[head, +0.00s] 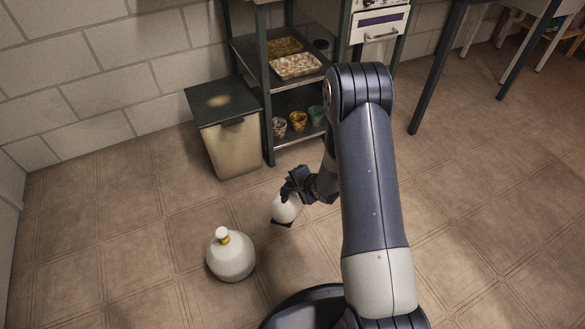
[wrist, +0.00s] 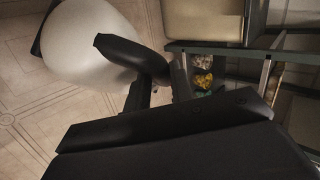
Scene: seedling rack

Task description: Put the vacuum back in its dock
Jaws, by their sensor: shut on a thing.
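My gripper (head: 292,187) is shut on a white rounded thing with a dark lower end, which I take to be the vacuum (head: 285,209). It hangs tilted over the tiled floor, left of my forearm; the fingers cover its upper part. In the wrist view the vacuum (wrist: 90,48) is a large white bulge at upper left, with a dark edge at its far end, beside my dark fingers (wrist: 148,72). I cannot make out a dock in either view.
A white round bottle with a yellow neck (head: 231,260) stands on the floor to the left. A lidded bin (head: 233,148) and a dark shelf rack (head: 267,112) with trays and several small pots stand by the wall.

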